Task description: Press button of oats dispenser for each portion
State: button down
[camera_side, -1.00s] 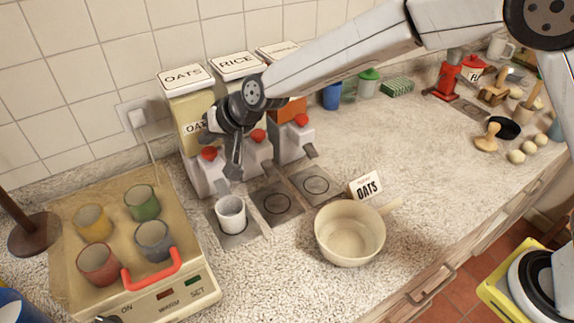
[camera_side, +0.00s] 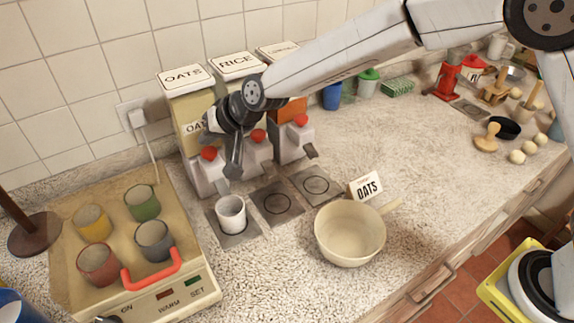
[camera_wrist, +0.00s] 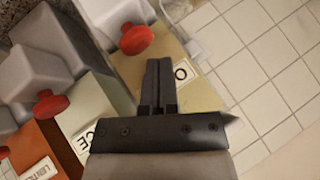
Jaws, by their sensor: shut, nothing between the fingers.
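The oats dispenser (camera_side: 187,82) stands leftmost of three dispensers against the wall, with a red button (camera_side: 209,153) on its front. The button also shows in the wrist view (camera_wrist: 136,39), just beyond and left of my fingertips. My gripper (camera_side: 233,172) is shut and empty, pointing down beside the oats button, to its right in the side view. In the wrist view my shut fingers (camera_wrist: 158,62) appear apart from the button. A white cup (camera_side: 231,215) stands on the plate under the oats spout; its contents cannot be made out.
The rice dispenser (camera_side: 237,66) and a third dispenser (camera_side: 285,52) stand close on the right. A warmer tray (camera_side: 70,225) with several coloured cups is at left.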

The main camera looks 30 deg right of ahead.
aim_at(212, 152)
jog(key=shift+f, duration=1.2)
dwell(1.4)
jog(key=shift+r, duration=1.2)
jog(key=shift+r, duration=0.1)
jog(key=shift+r, duration=2.4)
dwell(1.0)
jog(key=shift+r, duration=1.9)
